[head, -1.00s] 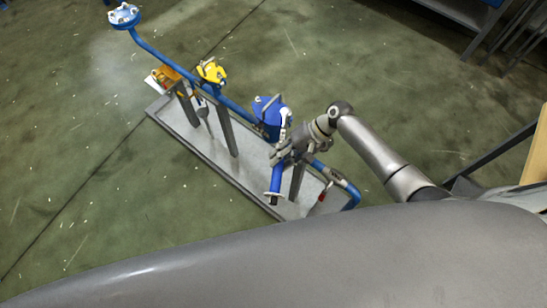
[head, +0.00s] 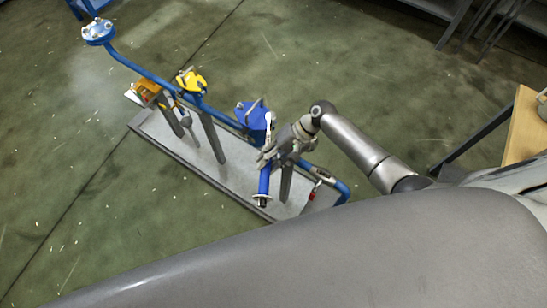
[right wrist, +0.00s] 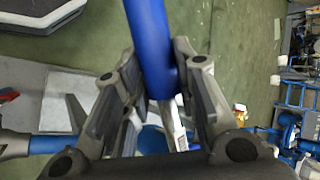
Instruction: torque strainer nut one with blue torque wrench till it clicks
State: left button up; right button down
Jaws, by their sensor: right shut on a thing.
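The blue torque wrench (head: 264,180) has a blue grip, a dark end and a bright metal upper part. My right gripper (head: 268,153) is shut on it, and the grip hangs below toward the viewer. In the right wrist view, the blue grip (right wrist: 150,50) runs between the two fingers. The blue strainer (head: 251,114) sits on the pipe just behind the wrench's upper end. Whether the wrench's head is on a nut cannot be told; strainer nut one cannot be made out. My left gripper is not in view.
A blue pipe (head: 145,70) runs above a grey base tray (head: 165,139) on posts. It carries a yellow-topped fitting (head: 190,80) and a flange (head: 98,31) at far left. A wooden-topped table (head: 525,130) stands at right. Green floor left of the rig is clear.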

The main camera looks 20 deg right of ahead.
jog(key=shift+w, duration=0.2)
jog(key=shift+r, duration=0.1)
jog(key=shift+w+a+m+t+p, duration=0.45)
jog(key=shift+a+m+p, duration=0.1)
jog(key=shift+a, duration=0.2)
jog(key=shift+w+a+m+t+p, duration=0.35)
jog(key=shift+a+m+t+p, duration=0.15)
jog(key=shift+a, duration=0.25)
jog(key=shift+a, duration=0.1)
jog(key=shift+w+a+m+t+p, duration=0.75)
jog(key=shift+w+a+m+p, duration=0.2)
jog(key=shift+a+m, duration=0.25)
